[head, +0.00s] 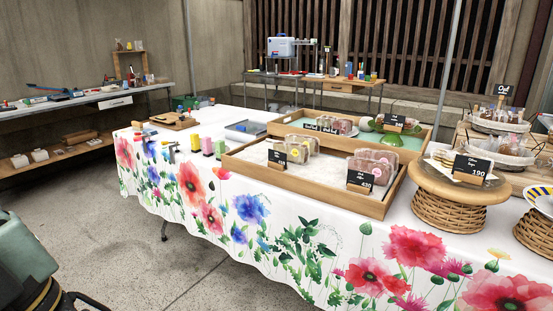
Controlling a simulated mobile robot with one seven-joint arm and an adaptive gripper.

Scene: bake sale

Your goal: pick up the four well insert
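I cannot pick out the four well insert with certainty in the head view. A shallow grey-blue tray (246,128) lies on the flower-print table, behind the front wooden tray, but its inner shape is too small to make out. My gripper is not in view. A teal and black body at the lower left edge may be part of my own arm.
The flower-print table (290,213) holds wooden trays of wrapped goods (235,163), small coloured blocks (207,146), a wooden board (174,121) and a wicker stand (460,184). Cluttered side tables stand left (130,91) and at the back (340,87). Concrete floor (120,240) before the table is clear.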

